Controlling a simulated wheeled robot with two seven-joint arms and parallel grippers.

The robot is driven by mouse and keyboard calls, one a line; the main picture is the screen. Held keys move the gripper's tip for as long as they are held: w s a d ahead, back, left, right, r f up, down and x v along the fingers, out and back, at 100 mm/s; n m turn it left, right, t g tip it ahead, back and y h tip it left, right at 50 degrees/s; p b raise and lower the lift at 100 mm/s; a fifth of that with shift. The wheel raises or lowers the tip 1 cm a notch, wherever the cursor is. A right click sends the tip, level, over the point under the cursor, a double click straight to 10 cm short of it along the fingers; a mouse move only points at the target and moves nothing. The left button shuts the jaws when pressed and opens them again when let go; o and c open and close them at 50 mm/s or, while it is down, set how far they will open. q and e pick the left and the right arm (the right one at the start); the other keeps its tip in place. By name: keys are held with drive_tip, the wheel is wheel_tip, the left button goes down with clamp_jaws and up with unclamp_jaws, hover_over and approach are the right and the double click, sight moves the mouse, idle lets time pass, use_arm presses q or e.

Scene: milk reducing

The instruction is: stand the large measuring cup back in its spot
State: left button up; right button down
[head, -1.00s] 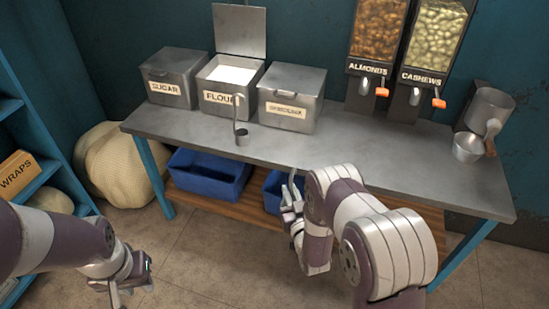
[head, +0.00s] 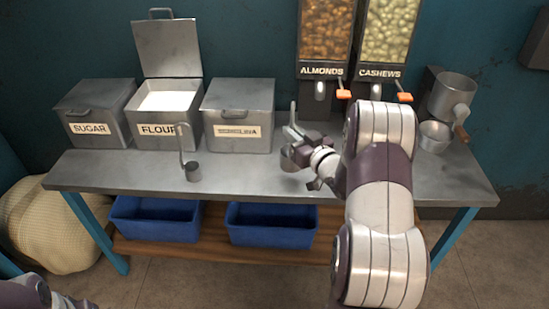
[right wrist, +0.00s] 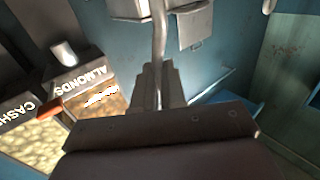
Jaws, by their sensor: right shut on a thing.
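The large measuring cup (head: 289,162) is a grey metal dipper with a long upright handle. It hangs roughly upright near the front of the table, in front of the almond dispenser. My right gripper (head: 303,153) is shut on it; the fingers partly hide the cup. In the right wrist view its handle (right wrist: 159,45) runs up from the jaws. Whether the cup touches the tabletop is unclear. A second dipper (head: 192,173) stands upright on the table in front of the flour bin. My left gripper (head: 68,302) is cut off at the bottom left, and its jaws are unclear.
Sugar (head: 92,108), open flour (head: 168,120) and a third labelled bin (head: 238,112) line the table's back left. Almond (head: 325,40) and cashew (head: 383,45) dispensers stand behind my right arm. Bare tabletop (head: 120,172) shows front left.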

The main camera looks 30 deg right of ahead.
sight(287, 165)
drive_tip(key=w+a+f+b, duration=0.1)
drive_tip(key=w+a+f, duration=0.2)
drive_tip(key=f, duration=0.4)
drive_tip(key=shift+w, duration=0.15)
drive_tip(key=shift+a, duration=0.15)
drive_tip(key=shift+f, duration=0.1)
drive_tip(key=c, duration=1.1)
unclamp_jaws()
